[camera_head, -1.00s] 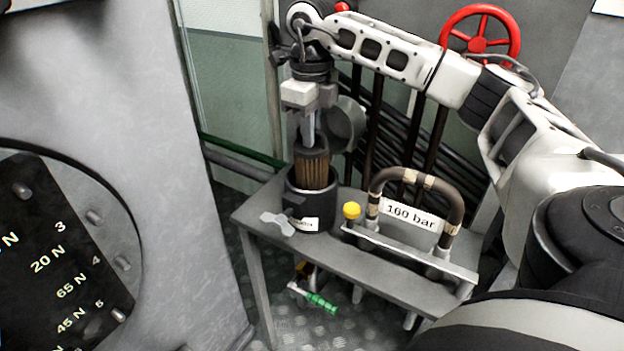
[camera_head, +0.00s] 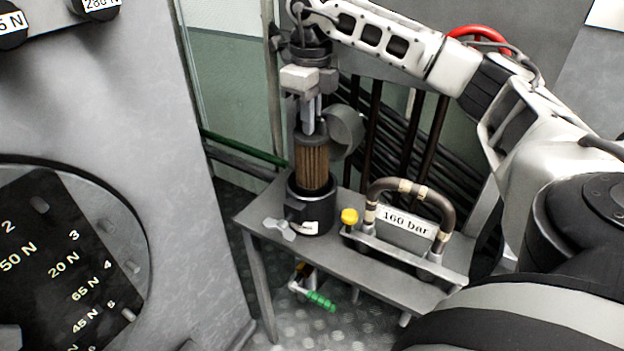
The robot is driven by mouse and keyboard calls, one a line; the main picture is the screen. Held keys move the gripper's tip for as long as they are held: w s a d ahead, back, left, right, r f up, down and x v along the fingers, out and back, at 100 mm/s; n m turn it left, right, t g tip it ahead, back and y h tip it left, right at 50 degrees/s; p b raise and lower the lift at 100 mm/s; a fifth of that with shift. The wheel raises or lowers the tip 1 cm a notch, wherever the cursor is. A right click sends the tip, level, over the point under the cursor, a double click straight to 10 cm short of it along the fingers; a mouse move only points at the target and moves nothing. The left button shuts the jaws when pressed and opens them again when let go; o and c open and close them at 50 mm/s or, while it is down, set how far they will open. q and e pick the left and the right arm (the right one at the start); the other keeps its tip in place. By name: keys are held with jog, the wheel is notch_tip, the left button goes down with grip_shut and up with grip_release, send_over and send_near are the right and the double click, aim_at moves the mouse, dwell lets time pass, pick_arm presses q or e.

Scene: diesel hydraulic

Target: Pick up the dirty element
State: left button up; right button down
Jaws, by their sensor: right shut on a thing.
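The dirty element (camera_head: 312,166) is a brown pleated cylinder with a dark grey top cap. My right gripper (camera_head: 308,128) is above it, pointing down, and is shut on its top. The element stands upright, with most of its pleated side showing above the dark filter housing (camera_head: 310,207) on the grey bench. Its lower end is at the housing's mouth; I cannot tell if it is fully clear of the rim. My left gripper is not in view.
A curved hose with a "160 bar" sign (camera_head: 407,221) and a yellow knob (camera_head: 349,216) stand right of the housing on the bench (camera_head: 385,275). A grey round part (camera_head: 346,130) is just behind the element. A large grey panel (camera_head: 110,120) fills the left.

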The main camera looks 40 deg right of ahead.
jog(key=shift+r+p, duration=0.75)
jog(key=shift+r, duration=0.3)
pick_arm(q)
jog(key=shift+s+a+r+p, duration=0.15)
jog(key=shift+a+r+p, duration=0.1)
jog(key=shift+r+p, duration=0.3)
pick_arm(e)
jog(key=shift+r, duration=0.55)
